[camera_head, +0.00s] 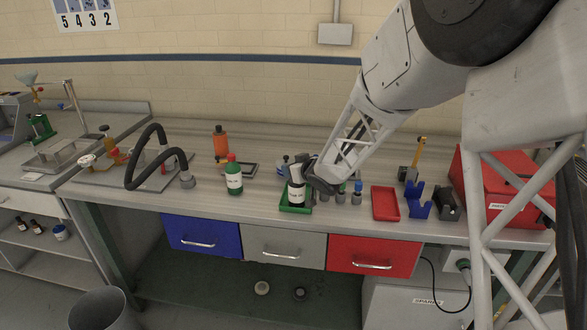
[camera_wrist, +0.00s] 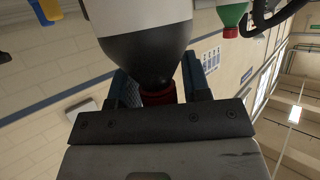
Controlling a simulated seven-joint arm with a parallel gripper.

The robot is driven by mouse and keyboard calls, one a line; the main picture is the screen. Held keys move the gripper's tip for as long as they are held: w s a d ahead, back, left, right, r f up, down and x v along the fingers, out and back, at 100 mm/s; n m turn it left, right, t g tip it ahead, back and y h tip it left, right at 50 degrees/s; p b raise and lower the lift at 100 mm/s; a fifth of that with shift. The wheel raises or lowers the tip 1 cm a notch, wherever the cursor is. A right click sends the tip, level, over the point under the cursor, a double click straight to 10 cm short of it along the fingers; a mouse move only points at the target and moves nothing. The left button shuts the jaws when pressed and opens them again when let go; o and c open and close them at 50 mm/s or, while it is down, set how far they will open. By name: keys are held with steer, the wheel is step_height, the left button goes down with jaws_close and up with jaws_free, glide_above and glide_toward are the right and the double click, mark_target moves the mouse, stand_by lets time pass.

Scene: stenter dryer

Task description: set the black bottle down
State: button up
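The black bottle (camera_head: 297,194) has a white label and stands upright at the green tray (camera_head: 294,210) on the bench. Its base is at the tray floor or just above it; I cannot tell which. My gripper (camera_head: 304,172) comes in from the upper right at the bottle's top. In the wrist view the bottle (camera_wrist: 145,52) fills the top middle, with its red cap (camera_wrist: 158,97) between the two blue-padded fingers of my gripper (camera_wrist: 160,85). The fingers look closed on the cap and neck, and the bottle hides part of them.
A green bottle (camera_head: 234,178) and an orange bottle (camera_head: 221,142) stand to the left. Several small bottles stand close on the right, beside a red tray (camera_head: 385,205) and a blue holder (camera_head: 417,201). A black hose (camera_head: 158,150) arches at left. The bench front edge is near.

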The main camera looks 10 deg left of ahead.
steer(key=shift+o, duration=0.7)
steer(key=shift+r, duration=0.15)
steer(key=v, duration=1.2)
stand_by(0.4)
steer(key=shift+d, duration=0.1)
